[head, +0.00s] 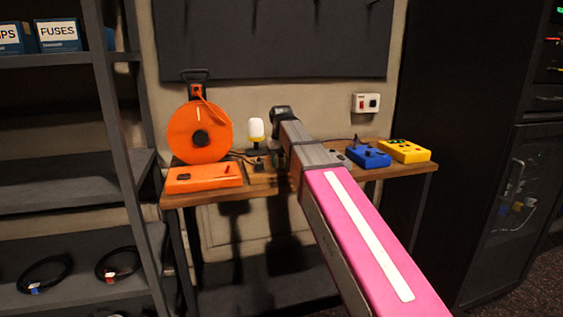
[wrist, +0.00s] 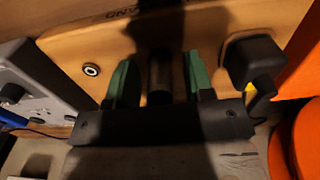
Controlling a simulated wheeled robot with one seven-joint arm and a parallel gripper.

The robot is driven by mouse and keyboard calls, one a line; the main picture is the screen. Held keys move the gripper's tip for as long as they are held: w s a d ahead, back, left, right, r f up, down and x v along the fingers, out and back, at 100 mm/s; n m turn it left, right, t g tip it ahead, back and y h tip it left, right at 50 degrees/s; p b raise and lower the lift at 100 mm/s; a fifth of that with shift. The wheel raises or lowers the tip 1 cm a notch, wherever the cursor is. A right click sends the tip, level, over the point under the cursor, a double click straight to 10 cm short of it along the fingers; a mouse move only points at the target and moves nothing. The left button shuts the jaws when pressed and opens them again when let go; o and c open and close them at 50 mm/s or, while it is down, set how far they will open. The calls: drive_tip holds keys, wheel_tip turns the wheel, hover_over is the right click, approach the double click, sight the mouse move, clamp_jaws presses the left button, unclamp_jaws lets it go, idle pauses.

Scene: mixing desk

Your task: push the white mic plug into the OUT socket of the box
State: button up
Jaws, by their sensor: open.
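My gripper (wrist: 161,84) points down at the wooden desk (wrist: 60,42), its two green fingers apart. A dark, upright cylinder (wrist: 160,76) stands in shadow between the fingers, with a gap on each side; I cannot tell whether it is the mic plug. No clearly white plug shows. A grey box (wrist: 30,88) with a black knob and small round fittings is at the left in the wrist view. I cannot read an OUT label on any box. In the head view my arm hides most of the gripper and the desk around it.
A black block (wrist: 254,62) stands close right of the fingers. An orange reel (head: 198,132), an orange box (head: 203,178) and a lamp (head: 256,130) are on the left. Blue (head: 368,156) and yellow (head: 405,151) boxes stand on the right. A ringed round fitting (wrist: 91,69) shows on the wood.

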idle(0.5)
clamp_jaws()
drive_tip(key=shift+r, duration=0.25)
drive_tip(key=shift+r, duration=2.8)
